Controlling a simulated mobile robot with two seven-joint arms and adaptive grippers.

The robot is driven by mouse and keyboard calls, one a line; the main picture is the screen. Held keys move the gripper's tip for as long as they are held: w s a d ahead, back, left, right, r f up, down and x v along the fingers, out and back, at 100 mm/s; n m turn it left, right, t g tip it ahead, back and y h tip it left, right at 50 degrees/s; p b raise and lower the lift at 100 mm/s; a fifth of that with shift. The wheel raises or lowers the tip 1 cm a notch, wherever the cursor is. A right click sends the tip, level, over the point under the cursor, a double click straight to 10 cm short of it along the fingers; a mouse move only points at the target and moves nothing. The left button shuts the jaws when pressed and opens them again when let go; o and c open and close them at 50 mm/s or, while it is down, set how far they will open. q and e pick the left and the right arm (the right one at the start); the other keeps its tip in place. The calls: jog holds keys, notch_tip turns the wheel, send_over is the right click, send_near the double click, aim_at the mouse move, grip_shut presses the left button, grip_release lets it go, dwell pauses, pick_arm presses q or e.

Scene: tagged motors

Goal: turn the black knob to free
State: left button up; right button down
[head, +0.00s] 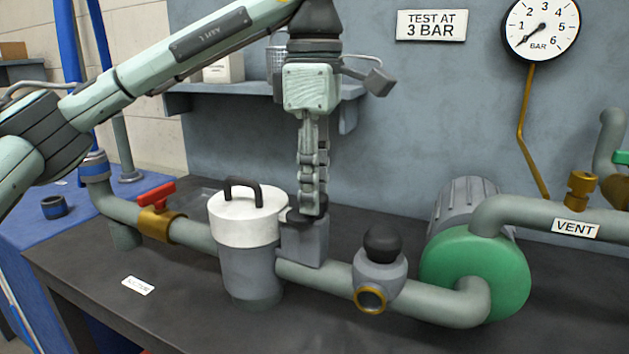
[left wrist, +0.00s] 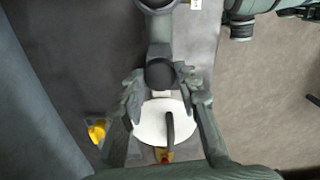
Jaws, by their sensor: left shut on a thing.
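The black knob (head: 293,214) sits on top of a grey block (head: 305,243) on the pipe, right beside the white-lidded strainer. My left gripper (head: 312,207) points straight down and is shut on this knob. Its fingers hide much of the knob in the head view. In the left wrist view the dark round knob (left wrist: 160,73) shows between the two fingers. A mark or pointer on the knob cannot be made out. My right gripper is not in view.
Strainer lid (head: 240,220) with black handle stands left of the gripper. A black-topped fitting (head: 383,245), green pump (head: 485,270) and vent pipe (head: 530,215) lie right. A red-handled valve (head: 157,195) is left. A gauge (head: 541,27) hangs on the wall.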

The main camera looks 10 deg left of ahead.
pick_arm(q)
jog(key=n, duration=0.4)
jog(key=shift+n, duration=0.4)
jog(key=shift+f, duration=0.1)
dwell(0.3)
jog(key=o, duration=1.2)
jog(key=shift+c, duration=0.2)
notch_tip(320, 180, up, 12)
